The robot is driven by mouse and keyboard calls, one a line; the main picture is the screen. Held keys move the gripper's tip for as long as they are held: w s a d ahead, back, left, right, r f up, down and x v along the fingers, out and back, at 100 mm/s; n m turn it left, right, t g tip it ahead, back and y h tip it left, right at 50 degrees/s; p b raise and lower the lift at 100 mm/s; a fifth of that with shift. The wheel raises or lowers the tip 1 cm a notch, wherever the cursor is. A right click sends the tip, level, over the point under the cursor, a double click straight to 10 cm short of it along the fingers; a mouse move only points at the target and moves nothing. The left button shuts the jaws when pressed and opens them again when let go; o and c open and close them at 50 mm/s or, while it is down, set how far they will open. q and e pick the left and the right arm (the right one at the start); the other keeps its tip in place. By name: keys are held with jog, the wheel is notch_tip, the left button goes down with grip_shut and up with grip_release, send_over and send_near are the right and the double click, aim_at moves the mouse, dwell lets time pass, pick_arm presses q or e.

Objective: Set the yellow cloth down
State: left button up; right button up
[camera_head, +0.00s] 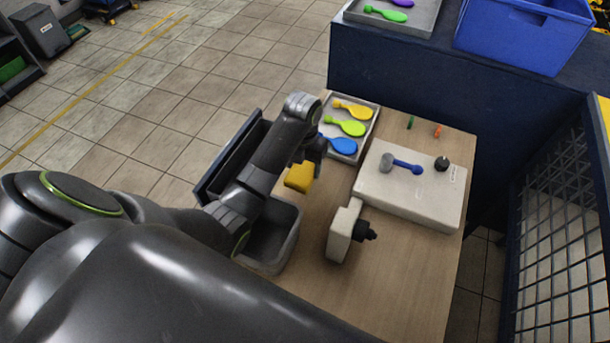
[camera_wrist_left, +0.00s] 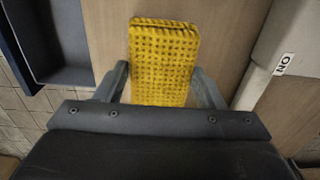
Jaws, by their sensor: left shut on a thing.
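The yellow cloth (camera_head: 299,177) is a small folded block with a woven, dimpled face. It also shows in the left wrist view (camera_wrist_left: 162,62), upright between the two fingers. My left gripper (camera_head: 309,158) is shut on it, over the left part of the wooden table (camera_head: 400,269). In the left wrist view my left gripper (camera_wrist_left: 160,88) has a finger against each side of the cloth. I cannot tell whether the cloth touches the table. My right gripper is not in view.
Bare wood lies between.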

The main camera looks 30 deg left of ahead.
aim_at(303, 169)
pick_arm(q)
notch_tip(303, 169, down, 3)
jog(key=shift+f, duration=0.5)
jog(key=shift+f, duration=0.1)
jog(key=o, duration=0.9)
jog(key=shift+o, duration=0.2)
